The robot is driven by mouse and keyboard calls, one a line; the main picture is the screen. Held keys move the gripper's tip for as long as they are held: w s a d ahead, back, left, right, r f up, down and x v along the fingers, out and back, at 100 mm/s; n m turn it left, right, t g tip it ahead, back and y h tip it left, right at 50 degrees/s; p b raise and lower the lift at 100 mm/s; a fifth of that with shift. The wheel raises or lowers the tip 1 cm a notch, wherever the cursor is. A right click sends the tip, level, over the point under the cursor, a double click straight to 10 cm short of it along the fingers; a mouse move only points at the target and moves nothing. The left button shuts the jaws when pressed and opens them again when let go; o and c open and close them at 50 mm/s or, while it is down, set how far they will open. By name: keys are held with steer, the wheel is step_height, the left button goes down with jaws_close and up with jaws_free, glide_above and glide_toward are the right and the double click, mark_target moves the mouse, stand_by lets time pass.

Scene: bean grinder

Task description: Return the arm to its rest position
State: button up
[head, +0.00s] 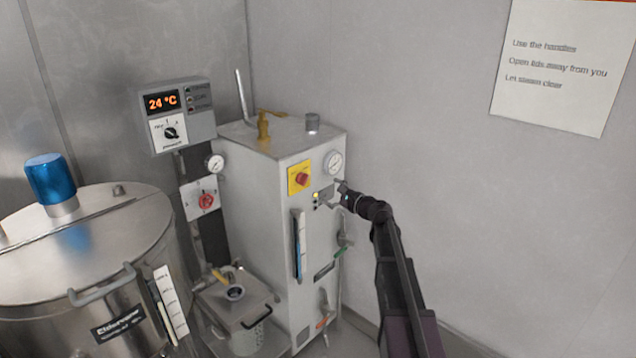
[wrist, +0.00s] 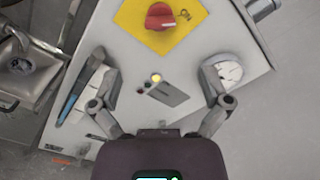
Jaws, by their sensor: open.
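My gripper (head: 336,194) is at the front panel of a pale grey cabinet (head: 265,200) in the head view, with my arm reaching up from the lower right. In the wrist view, my gripper (wrist: 158,72) is open with nothing between its fingers. The panel with small indicator lights (wrist: 160,88) lies between and beyond the fingers. The right finger partly overlaps a round white gauge (wrist: 230,70). I cannot tell whether the fingertips touch the cabinet.
The cabinet carries a red knob on a yellow plate (head: 300,177), a gauge (head: 334,162) and a blue sight tube (head: 299,245). A steel kettle (head: 90,250) and a controller reading 24 °C (head: 178,115) are to the left. The right wall (head: 450,190) bounds the space.

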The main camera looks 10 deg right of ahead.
steer(key=s+a+f+n+g+h+p, duration=0.1)
steer(key=s+a+f+n+g, duration=0.45)
steer(key=s, duration=0.35)
steer(key=s+a+f+n+g+h+p, duration=0.2)
steer(key=s+a+f+n+g, duration=0.25)
steer(key=s+n, duration=0.35)
steer(key=s+d+f+n+g+h, duration=0.1)
steer(key=s+n+h, duration=0.1)
steer(key=s, duration=0.4)
steer(key=s+d+f+n+g+h+p, duration=0.1)
steer(key=s+n+g+h, duration=0.1)
steer(key=s, duration=0.4)
steer(key=s+d+f+n+g+h+p, duration=0.1)
steer(key=s+n+h, duration=0.1)
steer(key=s, duration=0.5)
steer(key=shift+d+f+g+h, duration=0.25)
steer(key=shift+g+h, duration=0.05)
steer(key=shift+h, duration=0.5)
